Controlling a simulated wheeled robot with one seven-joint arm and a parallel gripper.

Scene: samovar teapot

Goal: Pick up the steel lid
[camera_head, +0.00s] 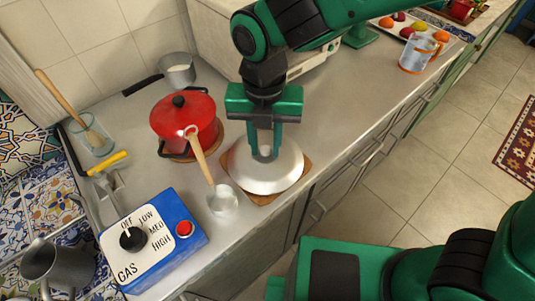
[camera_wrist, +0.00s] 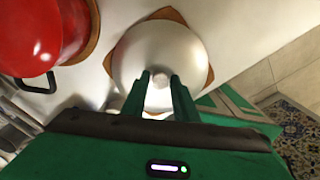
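The steel lid (camera_head: 272,178) is a shiny round dome with a small knob on top. It is over a square wooden trivet (camera_head: 262,199); I cannot tell whether it touches the trivet. My gripper (camera_head: 264,157) points down at the lid's middle from above. In the wrist view the lid (camera_wrist: 135,65) lies straight ahead, with its knob (camera_wrist: 161,82) between the two fingertips (camera_wrist: 161,87).
A red pot (camera_head: 180,122) with a lid stands close on the left. A blue gas control box (camera_head: 153,241) is at front left. The counter's front edge runs close on the right.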

